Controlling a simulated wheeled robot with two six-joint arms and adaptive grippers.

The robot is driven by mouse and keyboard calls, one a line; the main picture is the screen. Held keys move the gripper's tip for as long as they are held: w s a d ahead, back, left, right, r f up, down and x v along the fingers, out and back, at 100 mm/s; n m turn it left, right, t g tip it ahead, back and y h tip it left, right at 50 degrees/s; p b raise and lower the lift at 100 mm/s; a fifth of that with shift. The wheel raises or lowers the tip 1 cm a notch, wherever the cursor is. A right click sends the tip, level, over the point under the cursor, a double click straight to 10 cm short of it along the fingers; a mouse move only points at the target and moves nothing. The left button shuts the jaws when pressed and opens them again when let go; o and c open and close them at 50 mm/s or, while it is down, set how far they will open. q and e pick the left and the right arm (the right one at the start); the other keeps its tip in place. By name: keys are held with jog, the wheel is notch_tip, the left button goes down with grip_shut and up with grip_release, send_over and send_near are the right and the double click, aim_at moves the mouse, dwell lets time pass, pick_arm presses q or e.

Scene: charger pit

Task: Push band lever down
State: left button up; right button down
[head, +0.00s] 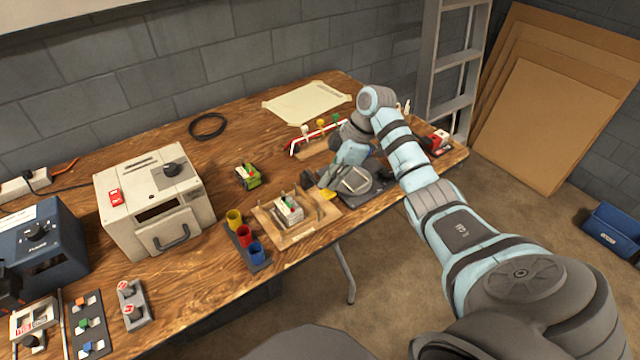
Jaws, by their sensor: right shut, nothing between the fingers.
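My right gripper (325,179) is shut and empty. It points down-left over the far right part of the bench, just above the right side of a wooden fixture (268,219). That fixture holds a white block (288,211) with red and green parts on top, with thin upright pieces around it. I cannot tell for sure which piece is the band lever, or whether my fingertips touch anything. A yellow piece (326,194) lies just below the fingertips. A dark base with a grey round plate (372,186) is right of the gripper, partly hidden by it. My left gripper is not in view.
A rack of yellow, red and blue cups (246,240) stands left of the fixture. A red-and-white bar with coloured knobs (320,134) is behind my wrist. A beige box (152,205) and blue box (40,248) stand left. Bench around the black cable ring (207,126) is clear.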

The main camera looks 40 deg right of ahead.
aim_at(331, 192)
jog(key=shift+f, duration=0.1)
dwell(0.4)
jog(key=shift+f, duration=1.4)
jog(key=shift+f+b, duration=0.5)
jog(key=shift+f, duration=0.55)
notch_tip(331, 192, up, 8)
jog(key=p, duration=0.9)
jog(key=shift+r, duration=0.15)
